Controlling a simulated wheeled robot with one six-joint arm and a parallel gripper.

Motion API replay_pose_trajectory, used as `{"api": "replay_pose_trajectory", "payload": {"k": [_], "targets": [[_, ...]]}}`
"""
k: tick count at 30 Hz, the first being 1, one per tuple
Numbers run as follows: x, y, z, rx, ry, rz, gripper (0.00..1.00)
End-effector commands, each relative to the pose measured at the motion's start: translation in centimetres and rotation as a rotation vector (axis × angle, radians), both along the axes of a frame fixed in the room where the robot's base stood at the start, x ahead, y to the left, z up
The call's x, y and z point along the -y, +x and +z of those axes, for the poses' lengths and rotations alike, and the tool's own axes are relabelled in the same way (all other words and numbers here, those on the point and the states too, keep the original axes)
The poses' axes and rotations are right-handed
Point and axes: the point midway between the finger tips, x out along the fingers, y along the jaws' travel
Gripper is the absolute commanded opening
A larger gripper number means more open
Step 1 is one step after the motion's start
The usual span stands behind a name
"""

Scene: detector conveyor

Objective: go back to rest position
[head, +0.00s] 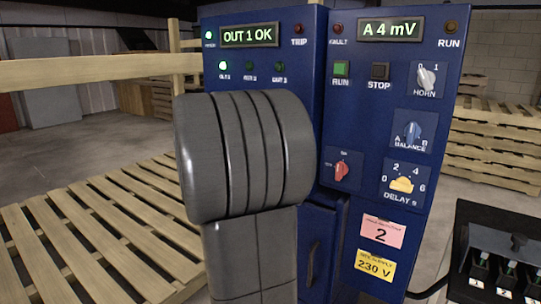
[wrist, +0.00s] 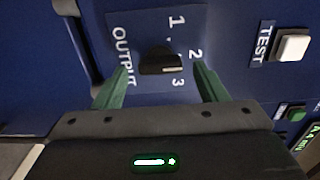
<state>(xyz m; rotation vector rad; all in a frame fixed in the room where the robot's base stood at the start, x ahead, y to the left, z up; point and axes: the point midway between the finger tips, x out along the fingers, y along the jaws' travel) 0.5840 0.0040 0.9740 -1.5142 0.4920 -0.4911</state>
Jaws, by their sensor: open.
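My gripper (wrist: 158,85) is open in the wrist view, with its two green fingers on either side of a black OUTPUT knob (wrist: 161,61). The knob sits on a blue panel face marked 1, 2 and 3. I cannot tell whether the fingers touch the knob. In the head view my grey arm stands in front of the blue control cabinet (head: 395,150) and hides part of it; the gripper itself is hidden there. The cabinet's left display (head: 249,35) reads OUT 1 OK and its right display (head: 390,28) reads A 4 mV.
A white TEST button (wrist: 292,46) is right of the knob in the wrist view. Wooden pallets (head: 85,235) lie left of the cabinet, and more are stacked (head: 495,150) at the right. A black box with numbered switches (head: 500,265) is at the lower right. Open floor shows at far left.

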Motion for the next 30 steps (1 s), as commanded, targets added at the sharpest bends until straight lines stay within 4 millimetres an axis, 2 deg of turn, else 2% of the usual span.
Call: {"api": "replay_pose_trajectory", "payload": {"k": [15, 24, 30], "targets": [[-5.2, -7.1, 0.1, 0.000, 0.000, 0.004, 0.65], [-7.6, -10.4, 0.0, 0.000, 0.000, 0.002, 0.65], [-5.7, -8.1, -0.1, 0.000, 0.000, -0.006, 0.65]]}}
